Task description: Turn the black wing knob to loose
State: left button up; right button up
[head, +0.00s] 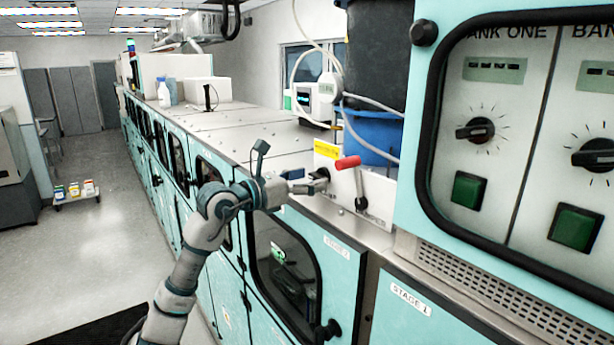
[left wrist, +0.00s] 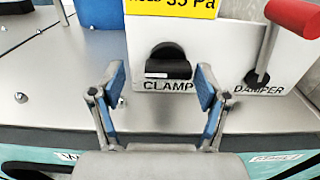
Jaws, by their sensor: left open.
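The black wing knob (left wrist: 168,66) is on a pale upright panel in the left wrist view, above the printed word CLAMP. Its grip bar lies roughly level, with a small white label on it. My left gripper (left wrist: 161,92) is open and empty, its two blue-padded fingers apart, one to each side of the knob and nearer the camera. In the head view my left gripper (head: 308,184) reaches from the left to the panel. The knob is small and partly hidden there. My right gripper is not in view.
A red-handled damper lever (left wrist: 262,56) stands just right of the knob; its red grip (head: 348,162) also shows in the head view. A yellow sign (left wrist: 172,7) is above the knob. A blue container (head: 372,136) stands behind. The metal top (left wrist: 60,75) at left is mostly clear.

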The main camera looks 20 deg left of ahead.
pick_arm(q)
jog(key=shift+d, duration=0.3)
jog(key=shift+d+r, duration=0.1)
jog(key=shift+d, duration=0.35)
jog(key=shift+c, duration=0.2)
jog(key=shift+d, duration=0.1)
jog(key=c, duration=0.8)
jog(key=shift+a, duration=0.2)
jog(key=c, duration=0.3)
jog(key=shift+w+a, duration=0.1)
jog(key=shift+a, duration=0.1)
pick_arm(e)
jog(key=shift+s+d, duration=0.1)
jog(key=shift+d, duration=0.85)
